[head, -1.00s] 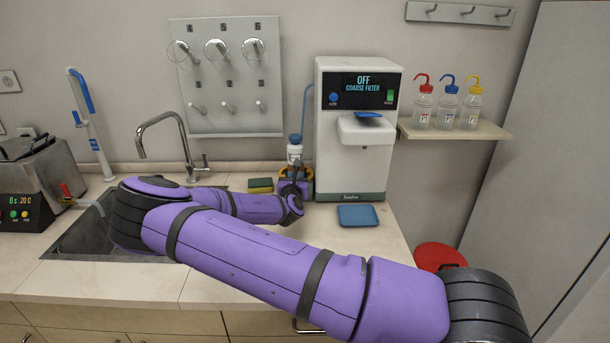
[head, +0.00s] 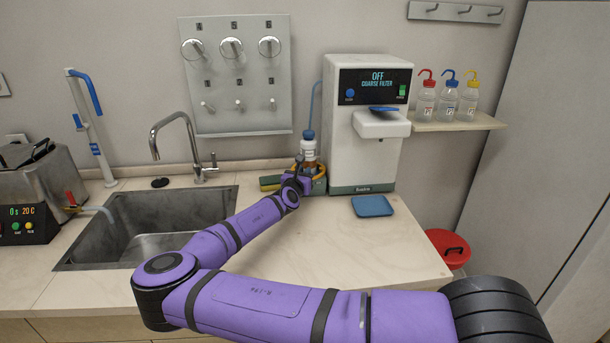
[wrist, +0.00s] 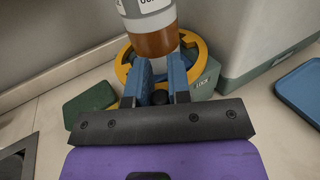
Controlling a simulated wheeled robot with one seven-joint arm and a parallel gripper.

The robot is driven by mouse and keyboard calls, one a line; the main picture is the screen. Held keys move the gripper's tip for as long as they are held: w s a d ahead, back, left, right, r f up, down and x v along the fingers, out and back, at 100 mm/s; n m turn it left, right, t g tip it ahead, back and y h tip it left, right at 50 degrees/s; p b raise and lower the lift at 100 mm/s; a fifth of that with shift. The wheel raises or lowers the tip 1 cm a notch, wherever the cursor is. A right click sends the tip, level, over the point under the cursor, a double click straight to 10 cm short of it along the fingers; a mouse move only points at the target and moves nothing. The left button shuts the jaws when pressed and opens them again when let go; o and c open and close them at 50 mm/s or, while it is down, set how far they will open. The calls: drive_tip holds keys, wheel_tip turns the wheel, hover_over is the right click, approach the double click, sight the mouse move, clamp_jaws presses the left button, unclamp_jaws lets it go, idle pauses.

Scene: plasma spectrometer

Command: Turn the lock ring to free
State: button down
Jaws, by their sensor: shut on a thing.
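The lock ring (wrist: 202,48) is a yellow ring around the foot of an upright bottle (wrist: 152,38) with a white label and an amber lower part. It sits on a grey-green base (wrist: 207,82) with the word LOCK on its right side. My gripper (wrist: 161,72) has its blue fingers at the ring's near side, a small gap apart, shut on a part of the ring mostly hidden between them. In the head view my gripper (head: 299,180) is at the base, in front of the blue-capped bottle (head: 309,147) and left of the white machine.
The white machine (head: 366,160), its screen reading OFF and COARSE FILTER, stands close right of the bottle. A green sponge (wrist: 90,103) lies left of the base. A blue tray (head: 372,206) lies on the counter. The sink (head: 150,225) is at left.

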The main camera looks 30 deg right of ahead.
idle(0.4)
drive_tip(key=c, duration=1.3)
unclamp_jaws()
drive_tip(key=shift+c, duration=0.2)
drive_tip(key=v, duration=1)
drive_tip(key=shift+s+a, duration=0.25)
drive_tip(key=shift+r, duration=0.1)
